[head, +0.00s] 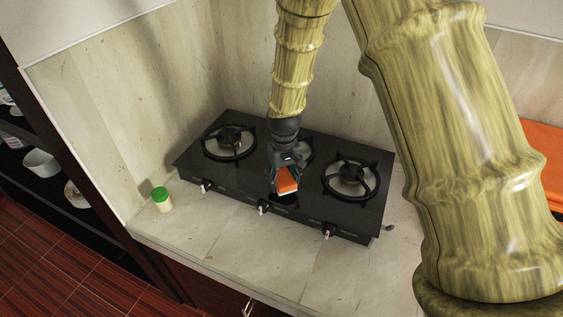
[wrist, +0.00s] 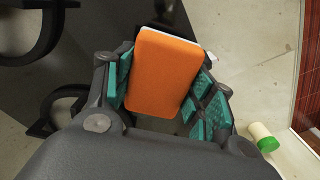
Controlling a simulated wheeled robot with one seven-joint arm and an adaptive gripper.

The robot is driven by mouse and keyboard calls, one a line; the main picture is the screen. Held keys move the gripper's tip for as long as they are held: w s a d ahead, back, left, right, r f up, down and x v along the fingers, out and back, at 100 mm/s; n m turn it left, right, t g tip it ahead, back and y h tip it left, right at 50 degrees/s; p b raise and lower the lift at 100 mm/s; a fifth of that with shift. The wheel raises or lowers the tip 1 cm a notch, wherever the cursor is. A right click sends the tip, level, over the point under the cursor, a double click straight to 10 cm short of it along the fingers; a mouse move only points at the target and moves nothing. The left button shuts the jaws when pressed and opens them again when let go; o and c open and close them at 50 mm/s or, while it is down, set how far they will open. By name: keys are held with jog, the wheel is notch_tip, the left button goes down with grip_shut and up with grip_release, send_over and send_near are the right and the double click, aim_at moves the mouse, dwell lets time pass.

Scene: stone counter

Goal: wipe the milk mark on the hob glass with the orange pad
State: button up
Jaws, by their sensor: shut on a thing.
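The orange pad (head: 287,184) is held in my gripper (head: 286,179) over the front middle part of the black hob glass (head: 240,184). In the wrist view the pad (wrist: 162,72) has a white edge and sits between the teal finger pads of my gripper (wrist: 165,90). The gripper is shut on it. I cannot tell whether the pad touches the glass. I cannot make out the milk mark; the pad and gripper cover part of the glass.
Burners with black grates stand on the hob at left (head: 229,141) and right (head: 350,178), and another is partly hidden behind my gripper. Knobs (head: 263,207) line the front. A green-lidded jar (head: 161,199) stands on the counter (head: 200,229) at left.

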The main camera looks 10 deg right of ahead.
jog(key=shift+s+d+r+p, duration=0.2)
jog(key=shift+r+p, duration=0.1)
jog(key=shift+r, duration=0.2)
jog(key=shift+s+d+r+p, duration=0.1)
jog(key=shift+s+r+p, duration=0.15)
jog(key=shift+r, duration=0.25)
jog(key=shift+w+a+r+p, duration=0.1)
jog(key=shift+w+r+p, duration=0.05)
jog(key=shift+r+p, duration=0.3)
jog(key=shift+w+r+p, duration=0.15)
jog(key=shift+r+p, duration=0.15)
jog(key=shift+r, duration=0.25)
jog(key=shift+s+r+p, duration=0.15)
jog(key=shift+r+p, duration=0.35)
jog(key=shift+r, duration=0.35)
jog(key=shift+f, duration=0.1)
jog(key=shift+a, duration=0.1)
